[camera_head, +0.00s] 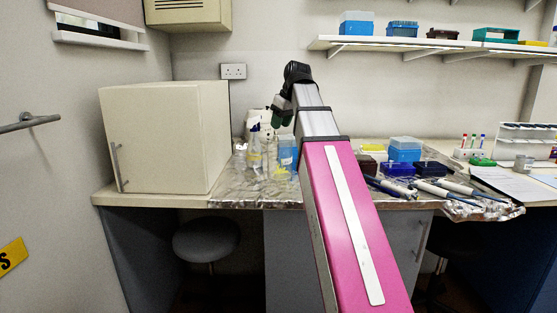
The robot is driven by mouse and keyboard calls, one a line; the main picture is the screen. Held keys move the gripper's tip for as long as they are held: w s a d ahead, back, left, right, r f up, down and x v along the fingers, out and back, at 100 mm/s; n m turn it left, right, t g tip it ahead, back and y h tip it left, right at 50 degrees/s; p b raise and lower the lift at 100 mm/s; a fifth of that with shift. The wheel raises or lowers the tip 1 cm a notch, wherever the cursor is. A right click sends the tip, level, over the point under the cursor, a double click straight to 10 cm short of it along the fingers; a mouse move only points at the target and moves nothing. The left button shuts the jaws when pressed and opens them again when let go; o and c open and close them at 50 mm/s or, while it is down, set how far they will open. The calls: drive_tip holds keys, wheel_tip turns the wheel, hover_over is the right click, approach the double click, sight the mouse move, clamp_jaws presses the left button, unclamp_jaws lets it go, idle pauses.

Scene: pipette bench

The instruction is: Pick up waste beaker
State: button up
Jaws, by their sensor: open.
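A clear vessel with a bluish upper part and a yellow patch low down (285,158) stands on the foil-covered bench, just left of my arm. It may be the waste beaker, but it is too small here to be sure. My gripper (279,116) is at the far end of my raised arm, above and behind the clear vessels. It looks small and dark, is open, and holds nothing that I can make out. My arm hides part of the bench to the right of the vessel.
A spray bottle (254,154) stands left of the vessel. A large cream cabinet (165,138) is farther left. Right of my arm are pipettes (437,188), a blue tip box (404,150) and a tube rack (469,153). A wall shelf (420,45) holds boxes. A stool (207,240) is below.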

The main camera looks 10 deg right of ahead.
approach(270, 152)
drive_tip(key=f, duration=0.2)
drive_tip(key=shift+w+a+r+x, duration=0.1)
drive_tip(key=shift+w+x, duration=0.05)
drive_tip(key=shift+x, duration=0.7)
drive_tip(key=shift+w+a+r+x, duration=0.1)
drive_tip(key=shift+w+x, duration=0.05)
drive_tip(key=shift+x, duration=0.75)
drive_tip(key=shift+w+x, duration=0.2)
drive_tip(key=shift+x, duration=0.65)
clamp_jaws()
